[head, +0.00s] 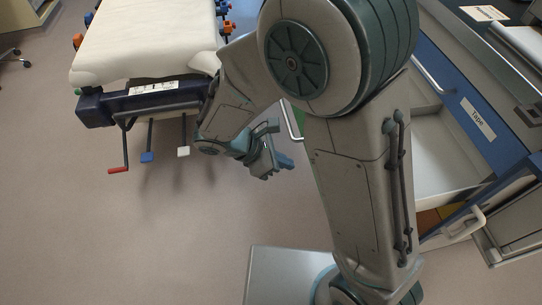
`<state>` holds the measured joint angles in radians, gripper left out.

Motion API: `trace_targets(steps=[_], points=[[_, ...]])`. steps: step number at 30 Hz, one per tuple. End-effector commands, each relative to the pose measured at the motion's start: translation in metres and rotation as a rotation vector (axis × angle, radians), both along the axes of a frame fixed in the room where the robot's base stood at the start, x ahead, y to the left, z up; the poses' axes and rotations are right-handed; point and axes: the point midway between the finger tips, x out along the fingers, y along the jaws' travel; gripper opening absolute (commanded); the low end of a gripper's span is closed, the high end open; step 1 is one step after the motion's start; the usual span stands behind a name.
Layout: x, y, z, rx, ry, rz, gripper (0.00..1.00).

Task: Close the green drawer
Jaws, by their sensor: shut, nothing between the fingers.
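The green drawer (299,118) shows only as a narrow green strip of its front, just left of my arm, with a pale bar handle (290,121) on it. A light, open drawer interior (437,165) shows right of my arm and seems to belong to it, so the drawer stands pulled out from the cabinet. My arm hides most of the front and the middle. My gripper (284,163) is shut and empty. It is left of the drawer front and lower in the picture than the handle. I see no contact between them.
The cabinet at right has a blue front labelled "Tape" (478,118). Yellow and orange parts (436,217) and another handle (465,224) show below. A stretcher (150,45) with pedals stands at upper left. Floor (120,240) at lower left is clear.

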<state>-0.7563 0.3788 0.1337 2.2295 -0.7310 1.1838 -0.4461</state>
Motion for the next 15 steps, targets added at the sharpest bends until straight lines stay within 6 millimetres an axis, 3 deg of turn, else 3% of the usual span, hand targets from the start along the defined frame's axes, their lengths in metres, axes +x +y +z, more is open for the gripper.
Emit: trace_targets(steps=[3,9,15], points=[[0.004,-0.018,-0.017,-0.001,0.000,-0.004,0.00],[0.012,-0.043,-0.013,0.002,-0.002,-0.004,0.00],[0.014,-0.051,-0.013,0.001,0.000,-0.001,0.00]])
